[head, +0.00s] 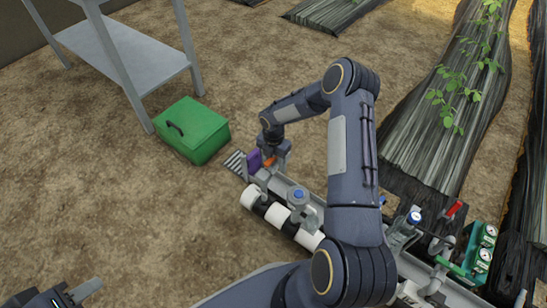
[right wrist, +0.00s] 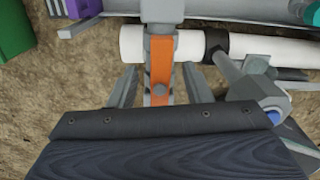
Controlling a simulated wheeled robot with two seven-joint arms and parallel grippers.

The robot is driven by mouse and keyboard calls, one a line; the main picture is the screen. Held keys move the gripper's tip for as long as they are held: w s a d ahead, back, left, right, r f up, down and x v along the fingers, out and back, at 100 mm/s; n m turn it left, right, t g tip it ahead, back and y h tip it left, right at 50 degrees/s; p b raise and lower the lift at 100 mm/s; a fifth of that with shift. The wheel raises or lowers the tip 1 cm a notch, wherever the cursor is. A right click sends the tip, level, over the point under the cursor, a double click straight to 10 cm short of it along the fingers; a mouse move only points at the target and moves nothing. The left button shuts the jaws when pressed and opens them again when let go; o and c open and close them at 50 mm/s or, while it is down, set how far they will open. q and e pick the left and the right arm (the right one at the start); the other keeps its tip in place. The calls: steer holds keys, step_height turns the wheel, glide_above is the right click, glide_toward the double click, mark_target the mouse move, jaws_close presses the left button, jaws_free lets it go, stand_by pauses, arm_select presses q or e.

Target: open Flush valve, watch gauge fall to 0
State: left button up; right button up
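An orange valve lever (right wrist: 161,65) stands between the two fingers of my right gripper (right wrist: 160,88), with a gap on each side. That gripper is open around the lever. In the head view the lever (head: 269,162) is small, beneath my right gripper (head: 272,148) at the far end of the skid. No label is readable, so I cannot confirm it is the Flush valve. Round white gauges (head: 489,231) sit on a green panel (head: 470,248) at the right; their needles are too small to read. My left gripper (head: 82,291) shows partly at the lower left, away from the skid.
White pipe (head: 276,214) runs along the skid, with a blue-capped valve (head: 299,194) on it. A red handle (head: 453,209) stands near the gauges. A purple part (head: 254,162) is close to my right gripper. A green box (head: 192,130) and grey table (head: 125,52) stand beyond.

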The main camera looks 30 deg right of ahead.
step_height(320, 180, up, 10)
steer(key=p, duration=0.7)
steer(key=shift+r, duration=0.1)
